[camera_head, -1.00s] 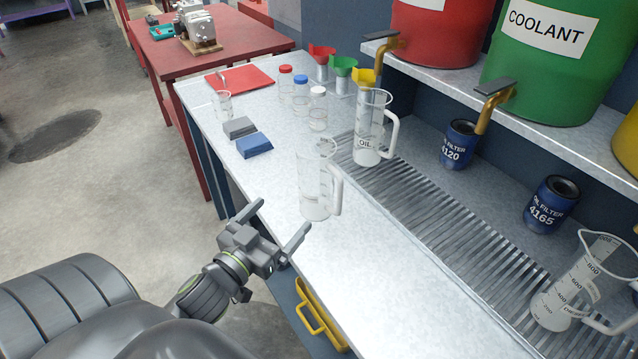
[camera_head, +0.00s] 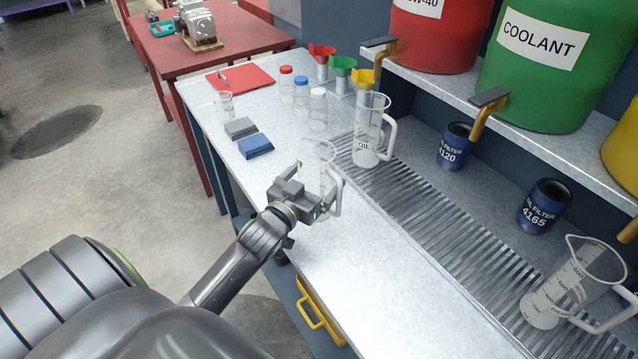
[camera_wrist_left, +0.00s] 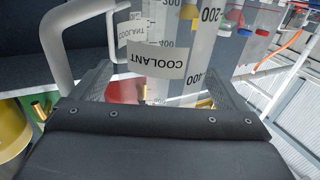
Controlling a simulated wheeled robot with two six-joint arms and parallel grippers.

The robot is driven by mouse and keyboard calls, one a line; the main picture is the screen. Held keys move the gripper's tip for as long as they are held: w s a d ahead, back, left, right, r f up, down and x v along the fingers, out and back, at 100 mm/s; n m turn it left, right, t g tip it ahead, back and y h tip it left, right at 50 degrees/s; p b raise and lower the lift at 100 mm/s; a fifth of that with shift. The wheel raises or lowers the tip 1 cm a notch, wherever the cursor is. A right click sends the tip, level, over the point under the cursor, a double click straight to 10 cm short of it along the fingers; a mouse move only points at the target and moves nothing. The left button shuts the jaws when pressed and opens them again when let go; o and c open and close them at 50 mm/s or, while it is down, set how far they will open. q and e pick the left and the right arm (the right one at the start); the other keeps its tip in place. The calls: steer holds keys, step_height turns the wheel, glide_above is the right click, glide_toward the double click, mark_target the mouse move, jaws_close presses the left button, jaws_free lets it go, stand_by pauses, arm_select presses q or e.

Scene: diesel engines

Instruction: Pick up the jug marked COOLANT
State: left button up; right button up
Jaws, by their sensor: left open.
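The jug marked COOLANT (camera_wrist_left: 158,63) is clear with a white handle; its label shows upside down in the left wrist view. In the head view this jug (camera_head: 320,152) stands on the bench near its front edge, its lower part mostly hidden by my gripper. My left gripper (camera_head: 322,190) is open at the jug. In the left wrist view its fingers (camera_wrist_left: 158,72) lie on either side of the label, with the handle at upper left. I cannot tell whether they touch the jug. My right gripper is not in view.
A jug marked OIL (camera_head: 367,148) stands just behind, by the metal grating (camera_head: 420,225). Another jug (camera_head: 562,290) stands at right. The green COOLANT drum (camera_head: 540,75) sits on the shelf. The front bench top is clear.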

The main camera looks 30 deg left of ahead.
arm_select(q)
steer(key=shift+w, duration=0.95)
steer(key=c, duration=1.1)
